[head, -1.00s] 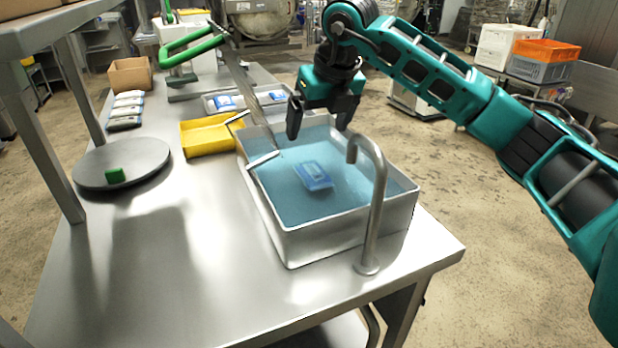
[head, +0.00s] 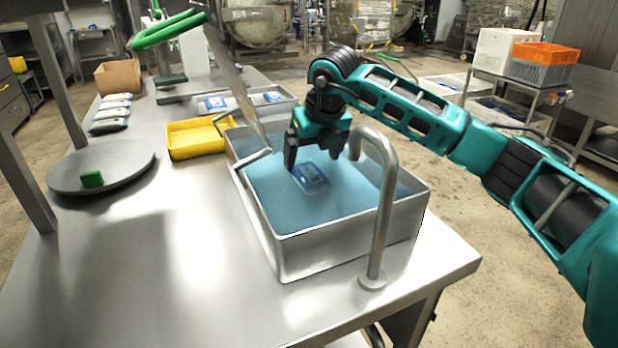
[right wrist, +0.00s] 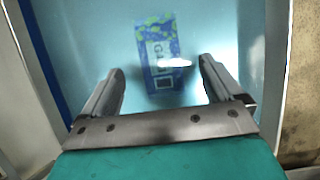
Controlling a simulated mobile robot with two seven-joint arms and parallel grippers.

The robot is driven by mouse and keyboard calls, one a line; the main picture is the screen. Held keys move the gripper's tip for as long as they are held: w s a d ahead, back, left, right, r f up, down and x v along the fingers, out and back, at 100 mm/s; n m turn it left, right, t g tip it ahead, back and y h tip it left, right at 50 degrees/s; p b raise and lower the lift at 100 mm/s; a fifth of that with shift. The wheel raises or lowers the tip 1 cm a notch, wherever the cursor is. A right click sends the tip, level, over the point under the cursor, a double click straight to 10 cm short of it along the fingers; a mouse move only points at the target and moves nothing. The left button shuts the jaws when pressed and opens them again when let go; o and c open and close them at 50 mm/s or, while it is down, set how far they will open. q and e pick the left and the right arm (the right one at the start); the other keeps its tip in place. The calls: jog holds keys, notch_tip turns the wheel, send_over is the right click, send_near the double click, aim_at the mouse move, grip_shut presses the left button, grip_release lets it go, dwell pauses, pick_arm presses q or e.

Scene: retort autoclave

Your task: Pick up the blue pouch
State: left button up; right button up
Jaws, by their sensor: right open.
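The blue pouch (head: 311,179) lies in the blue water of the metal basin (head: 350,246). In the right wrist view the pouch (right wrist: 158,55) shows blue and green print and a white label, ahead of and between the fingers. My right gripper (head: 322,160) is open and empty above the basin, close over the pouch. Its fingers also show in the right wrist view (right wrist: 160,90), one to each side of the pouch's lower end, not closed on it. My left gripper is not in view.
A curved metal tap (head: 387,200) rises at the basin's near right. A yellow tray (head: 197,150) stands behind the basin at left. A round plate (head: 130,165) carries a green block (head: 92,180). Several pouches (head: 110,112) lie behind it. The near tabletop (head: 170,290) is clear.

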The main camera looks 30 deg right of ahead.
aim_at(309, 172)
jog(key=x, duration=0.4)
jog(key=shift+s+f, duration=0.15)
jog(key=shift+f, duration=0.35)
jog(key=c, duration=1.3)
jog(key=shift+r, duration=0.15)
